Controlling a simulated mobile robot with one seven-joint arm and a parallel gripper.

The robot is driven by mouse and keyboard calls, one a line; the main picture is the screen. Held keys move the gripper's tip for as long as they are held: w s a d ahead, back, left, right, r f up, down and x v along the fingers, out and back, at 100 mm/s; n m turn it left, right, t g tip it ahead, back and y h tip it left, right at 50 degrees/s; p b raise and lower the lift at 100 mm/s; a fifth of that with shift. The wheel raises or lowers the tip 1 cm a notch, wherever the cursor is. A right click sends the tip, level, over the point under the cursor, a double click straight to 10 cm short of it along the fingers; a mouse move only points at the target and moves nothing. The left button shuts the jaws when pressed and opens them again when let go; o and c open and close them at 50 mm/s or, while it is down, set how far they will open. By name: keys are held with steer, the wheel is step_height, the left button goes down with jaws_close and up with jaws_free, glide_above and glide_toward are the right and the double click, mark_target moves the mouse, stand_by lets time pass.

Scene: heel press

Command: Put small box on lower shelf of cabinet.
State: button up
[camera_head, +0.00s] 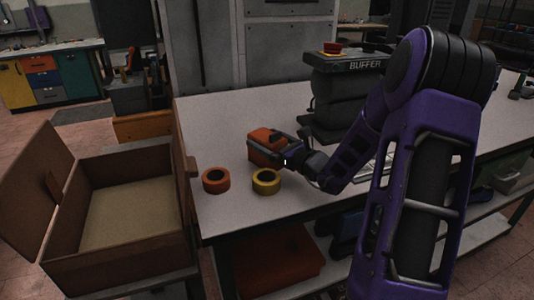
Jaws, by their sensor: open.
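A small orange-red box (262,136) stands on the white workbench, left of the middle of the head view. My gripper (266,147) is at the box, with its fingers in front of and beside it, and covers part of its side. The gripper is open; I cannot tell whether a finger touches the box. A tall grey metal cabinet (285,50) stands behind the bench. No open lower shelf shows in its visible part, and its base is hidden by the bench.
An orange tape roll (216,181) and a yellow tape roll (266,182) lie on the bench (225,215) near its front edge. A black buffer machine (345,95) stands close behind my wrist. An open cardboard box (120,255) is at left.

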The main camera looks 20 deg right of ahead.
steer(key=c, duration=1.3)
steer(key=shift+r, duration=0.15)
